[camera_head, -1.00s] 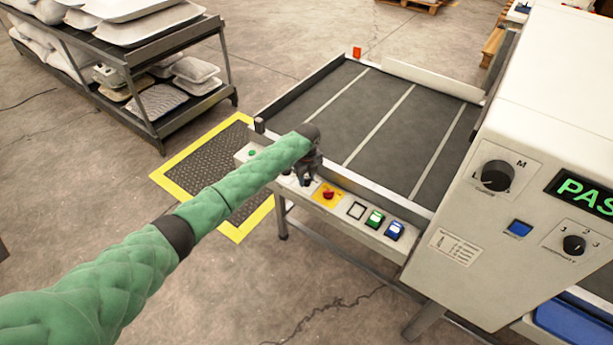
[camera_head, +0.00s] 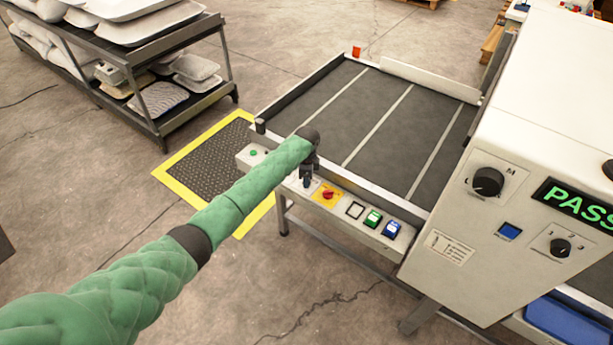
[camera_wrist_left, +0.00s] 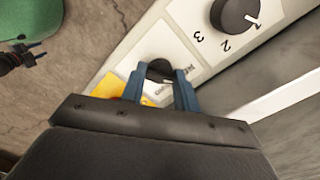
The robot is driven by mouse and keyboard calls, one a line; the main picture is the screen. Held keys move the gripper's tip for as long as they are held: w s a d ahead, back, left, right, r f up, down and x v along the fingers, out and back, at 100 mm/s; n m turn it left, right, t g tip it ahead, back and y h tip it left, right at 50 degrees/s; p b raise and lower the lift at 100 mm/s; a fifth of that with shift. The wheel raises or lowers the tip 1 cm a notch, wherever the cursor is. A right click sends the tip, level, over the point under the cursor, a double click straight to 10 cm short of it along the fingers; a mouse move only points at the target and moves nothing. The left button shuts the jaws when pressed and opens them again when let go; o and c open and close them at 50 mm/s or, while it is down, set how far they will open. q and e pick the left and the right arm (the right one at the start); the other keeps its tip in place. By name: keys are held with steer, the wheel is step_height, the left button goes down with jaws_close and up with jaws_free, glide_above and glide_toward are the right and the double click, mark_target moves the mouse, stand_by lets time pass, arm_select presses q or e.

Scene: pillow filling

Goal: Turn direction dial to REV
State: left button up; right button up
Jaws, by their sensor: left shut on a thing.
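The direction dial (camera_wrist_left: 159,69) is a small black knob on a white plate of the conveyor's front panel. In the left wrist view, a REV label is partly visible on its right. My left gripper (camera_head: 306,181) comes down on the panel, just left of the yellow plate with the red switch (camera_head: 328,194). In the left wrist view its two blue fingers (camera_wrist_left: 160,80) straddle the dial, shut on it. The fingers hide part of the knob, and I cannot read where its pointer stands.
A larger black dial (camera_wrist_left: 235,14) marked with numbers sits beside it. A green button (camera_head: 373,218) and a blue button (camera_head: 391,229) lie farther right on the panel. The white machine cabinet (camera_head: 470,230) stands at the right. A shelf (camera_head: 150,110) stands at the back left.

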arm_select(q)
steer(key=shift+r+n, duration=0.1)
steer(key=shift+n, duration=0.6)
arm_select(e)
steer(key=shift+s+d+f, duration=0.2)
steer(key=shift+s+f, duration=0.1)
steer(key=shift+s, duration=0.3)
arm_select(q)
steer(key=shift+w, duration=0.1)
arm_select(e)
steer(key=shift+d, duration=0.1)
arm_select(q)
steer(key=o, duration=1)
steer(key=shift+c, duration=0.2)
arm_select(e)
steer(key=shift+w, duration=0.1)
arm_select(q)
steer(key=shift+r, duration=0.5)
step_height(320, 180, up, 6)
steer(key=shift+f+b, duration=0.1)
steer(key=shift+b, duration=0.9)
steer(key=shift+r, duration=0.45)
arm_select(e)
steer(key=w+a+r, duration=0.1)
steer(key=r, duration=0.1)
steer(key=w+a+r, duration=0.1)
steer(key=w, duration=0.1)
steer(key=shift+a+r, duration=0.2)
steer(key=shift+r, duration=0.15)
